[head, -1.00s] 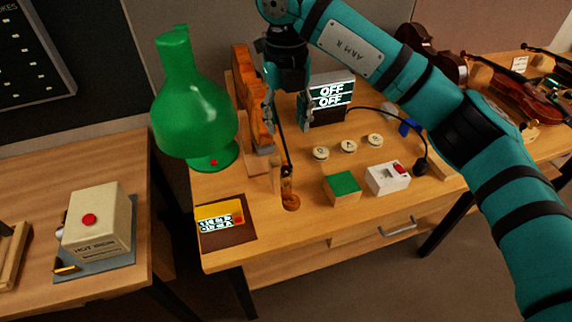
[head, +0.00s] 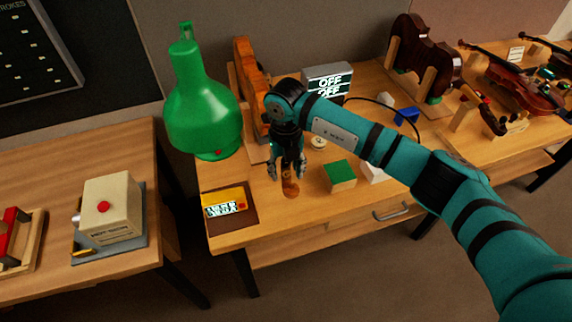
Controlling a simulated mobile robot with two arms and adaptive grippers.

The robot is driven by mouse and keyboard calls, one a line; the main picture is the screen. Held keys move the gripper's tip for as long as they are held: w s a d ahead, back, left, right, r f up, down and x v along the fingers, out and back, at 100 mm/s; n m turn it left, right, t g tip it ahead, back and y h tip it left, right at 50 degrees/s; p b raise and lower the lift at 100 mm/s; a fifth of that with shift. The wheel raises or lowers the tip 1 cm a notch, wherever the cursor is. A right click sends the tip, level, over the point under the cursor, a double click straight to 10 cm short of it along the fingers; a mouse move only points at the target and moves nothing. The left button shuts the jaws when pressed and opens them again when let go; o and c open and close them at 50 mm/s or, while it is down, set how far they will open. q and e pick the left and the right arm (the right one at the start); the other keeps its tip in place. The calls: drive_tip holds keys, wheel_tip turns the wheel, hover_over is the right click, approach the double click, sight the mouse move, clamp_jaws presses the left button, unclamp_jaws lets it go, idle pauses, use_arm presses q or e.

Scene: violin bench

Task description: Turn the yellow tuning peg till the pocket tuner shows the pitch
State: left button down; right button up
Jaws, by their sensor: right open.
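A violin (head: 248,85) lies in a holder on the bench, its body toward the back and its brown scroll (head: 290,188) toward the front edge. My right gripper (head: 287,174) is open, pointing down over the neck end just behind the scroll, with a finger on either side. It hides the pegbox, and I cannot make out the yellow peg. A small yellow device with a lit display, which looks like the pocket tuner (head: 236,195), lies on a brown mat (head: 247,220) at the front left. Its text is too small to read. My left gripper is not in view.
A box showing OFF twice (head: 329,76) is behind. A green-topped block (head: 340,173) and a white box (head: 373,173) sit right of the gripper. A side table (head: 60,185) holds a cream box (head: 110,205).

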drive_tip(key=shift+f, duration=0.1)
clamp_jaws()
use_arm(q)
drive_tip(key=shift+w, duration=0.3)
